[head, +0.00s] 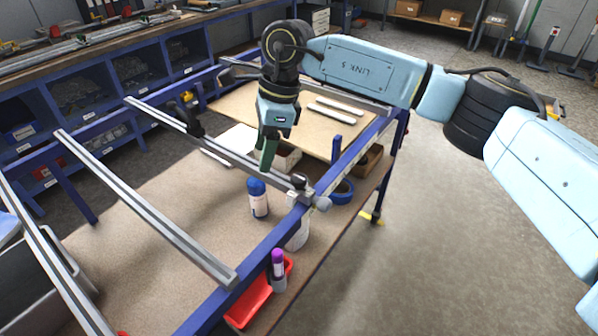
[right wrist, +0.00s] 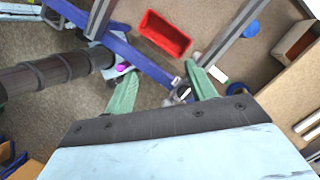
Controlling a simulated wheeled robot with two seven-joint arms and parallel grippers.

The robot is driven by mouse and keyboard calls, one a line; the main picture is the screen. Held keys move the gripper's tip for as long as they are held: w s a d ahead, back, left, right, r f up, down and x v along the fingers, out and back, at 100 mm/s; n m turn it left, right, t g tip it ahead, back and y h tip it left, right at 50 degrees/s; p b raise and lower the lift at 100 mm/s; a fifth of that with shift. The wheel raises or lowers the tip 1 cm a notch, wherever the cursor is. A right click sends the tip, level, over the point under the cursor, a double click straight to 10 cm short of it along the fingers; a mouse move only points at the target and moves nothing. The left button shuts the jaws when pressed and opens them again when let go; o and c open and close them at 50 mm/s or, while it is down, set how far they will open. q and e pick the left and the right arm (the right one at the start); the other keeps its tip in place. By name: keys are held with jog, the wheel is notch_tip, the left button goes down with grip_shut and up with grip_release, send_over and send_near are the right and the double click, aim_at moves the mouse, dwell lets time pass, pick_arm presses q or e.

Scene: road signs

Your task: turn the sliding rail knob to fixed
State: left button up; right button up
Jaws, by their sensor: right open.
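The sliding rail (head: 220,150) is a grey bar running across the blue frame. A small dark knob (head: 299,181) with grey fittings sits at its near right end, on the blue beam. In the right wrist view the dark knob (right wrist: 183,93) shows close to the right-hand green finger; I cannot tell whether they touch. My right gripper (head: 266,163) points down from above, left of and above the knob in the head view. Its green fingers (right wrist: 162,74) are spread apart with nothing held. The knob's setting is too small to read. My left gripper is not in view.
A blue-capped bottle (head: 258,198) stands beneath the rail. A red tray (head: 248,304) and a purple-capped tube (head: 278,268) are by the near beam. Blue tape (head: 342,191) lies right of the knob. Other grey rails (head: 150,205) cross the frame at left.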

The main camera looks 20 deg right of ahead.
aim_at(299, 177)
jog(key=w+d+r+h, duration=0.2)
jog(key=d+r+h, duration=0.1)
jog(key=d, duration=0.4)
notch_tip(299, 177, down, 13)
jog(key=shift+d+f, duration=0.15)
jog(key=c, duration=1)
